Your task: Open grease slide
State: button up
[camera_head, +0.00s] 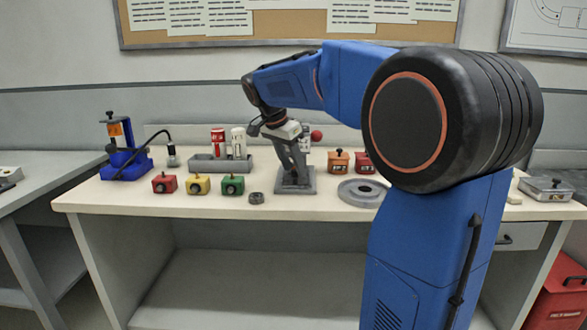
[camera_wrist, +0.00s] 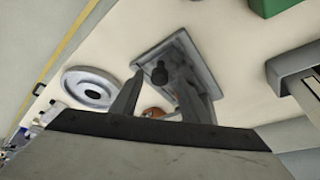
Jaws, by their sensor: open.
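No label that I can read marks the grease slide, so I cannot tell which part it is. My gripper (camera_head: 290,150) is pointed down over a grey stand with a flat base plate (camera_head: 295,188) at the middle of the bench. In the wrist view my open gripper (camera_wrist: 162,72) has a dark round knob (camera_wrist: 160,76) between its fingertips, with the stand's grey plate (camera_wrist: 205,62) around it. I cannot tell whether the fingers touch the knob. A blue device (camera_head: 122,160) with an orange panel and a black hose stands at the bench's left end.
Red (camera_head: 164,184), yellow (camera_head: 197,184) and green (camera_head: 231,185) knobbed boxes stand along the front left. A grey holder (camera_head: 207,164) carries red and white bottles. A grey ring disc (camera_head: 361,193) lies right of the stand. A silver box (camera_head: 546,188) sits at far right.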

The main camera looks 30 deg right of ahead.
jog(key=shift+d+f, duration=0.2)
jog(key=shift+f, duration=0.3)
grip_shut()
jog(key=s+a, duration=0.1)
jog(key=s, duration=0.1)
jog(key=s+a, duration=0.2)
jog(key=s, duration=0.1)
jog(key=s+a, duration=0.2)
jog(key=s, duration=0.1)
jog(key=shift+a, duration=0.25)
grip_release()
jog(key=v, duration=1.7)
jog(key=shift+r, duration=0.2)
